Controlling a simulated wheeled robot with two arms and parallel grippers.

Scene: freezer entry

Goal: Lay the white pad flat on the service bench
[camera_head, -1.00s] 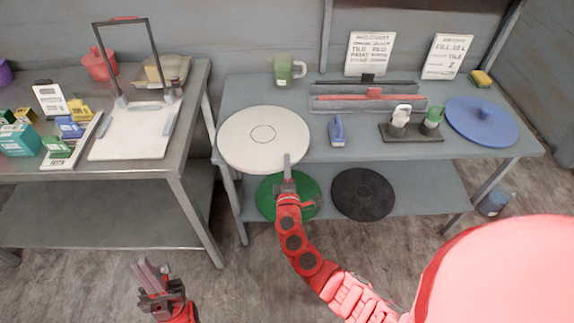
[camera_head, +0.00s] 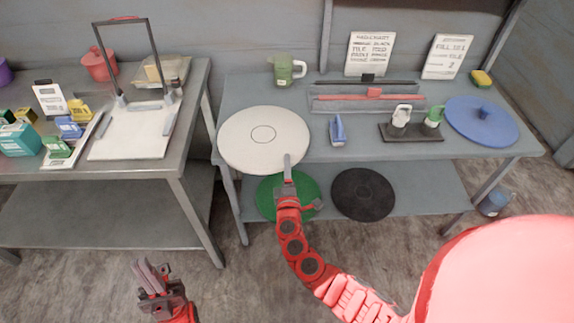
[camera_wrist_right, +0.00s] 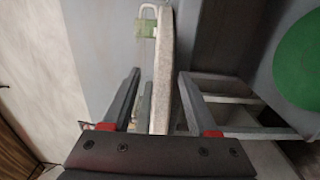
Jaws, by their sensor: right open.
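The white pad (camera_head: 240,135) is a round disc with a small ring at its centre. In the head view it lies level at the left end of the service bench (camera_head: 360,145), and its front and left rim reach past the bench edge. I cannot tell whether it touches the bench top all over. My right gripper (camera_head: 288,162) is at the pad's front right rim. In the right wrist view the pad (camera_wrist_right: 162,70) shows edge-on between the open fingers (camera_wrist_right: 158,88), with gaps on both sides. My left gripper (camera_head: 150,274) is low at the left, over the floor, away from the pad.
A green jug (camera_head: 284,70) stands behind the pad. A blue brush (camera_head: 338,132), a tray with a red piece (camera_head: 374,92), a bottle stand (camera_head: 410,133) and a blue pad (camera_head: 483,122) are to the right. Green (camera_head: 268,196) and black (camera_head: 363,194) pads lie on the lower shelf.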

